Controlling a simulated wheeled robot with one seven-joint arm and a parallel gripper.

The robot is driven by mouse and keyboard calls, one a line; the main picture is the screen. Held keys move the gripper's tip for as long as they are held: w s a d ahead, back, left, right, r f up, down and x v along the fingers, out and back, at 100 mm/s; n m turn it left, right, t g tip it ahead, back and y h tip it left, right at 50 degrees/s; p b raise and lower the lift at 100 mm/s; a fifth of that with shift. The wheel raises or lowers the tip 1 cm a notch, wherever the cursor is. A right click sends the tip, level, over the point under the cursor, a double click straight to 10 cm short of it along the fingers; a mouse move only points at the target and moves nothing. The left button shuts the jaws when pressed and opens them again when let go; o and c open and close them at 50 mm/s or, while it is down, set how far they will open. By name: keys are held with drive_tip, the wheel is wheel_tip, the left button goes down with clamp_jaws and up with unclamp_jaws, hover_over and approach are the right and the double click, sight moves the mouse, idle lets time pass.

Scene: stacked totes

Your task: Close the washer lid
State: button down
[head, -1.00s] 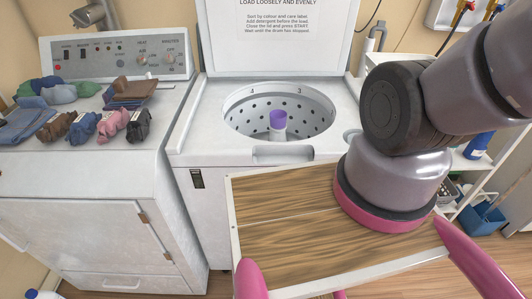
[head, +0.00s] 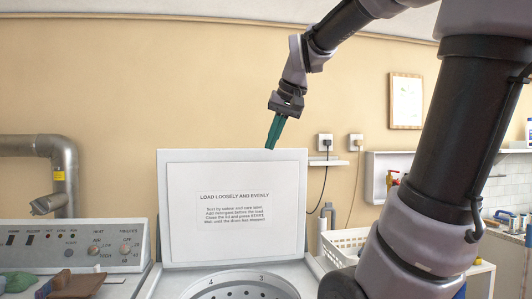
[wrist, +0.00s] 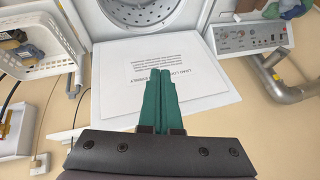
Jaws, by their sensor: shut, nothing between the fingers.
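The washer lid (head: 232,246) stands upright and open behind the drum opening (head: 240,288), with a printed notice on its inner face. In the wrist view the lid (wrist: 108,78) appears beyond my fingers, with the drum opening past it. My gripper (head: 269,147) has green fingers and is shut and empty. In the head view its tips are at the lid's top edge, toward the right corner. I cannot tell whether they touch it. In the wrist view my gripper (wrist: 160,72) points over the lid toward the washer. Most of the washer's body is out of view.
A dryer control panel (head: 98,246) with clothes before it stands left of the washer. A metal pipe (head: 62,160) runs along the left wall. A white basket (head: 344,245), wall sockets and a tap box (head: 385,166) are at the right.

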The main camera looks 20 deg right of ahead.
drive_tip(key=w+d+r+h, duration=0.1)
drive_tip(key=w+d+r, duration=0.25)
drive_tip(key=w, duration=0.45)
drive_tip(key=w+d+r, duration=0.2)
drive_tip(key=w+r, duration=0.3)
drive_tip(key=w, duration=0.4)
drive_tip(key=w+d+n+g+h, duration=0.1)
drive_tip(key=w+d, duration=0.2)
drive_tip(key=w, duration=0.5)
drive_tip(key=w+d+g+h, duration=0.1)
drive_tip(key=w+d, duration=0.2)
drive_tip(key=w, duration=0.5)
wheel_tip(320, 180, down, 11)
drive_tip(key=shift+w+r, duration=0.2)
drive_tip(key=shift+s, duration=0.1)
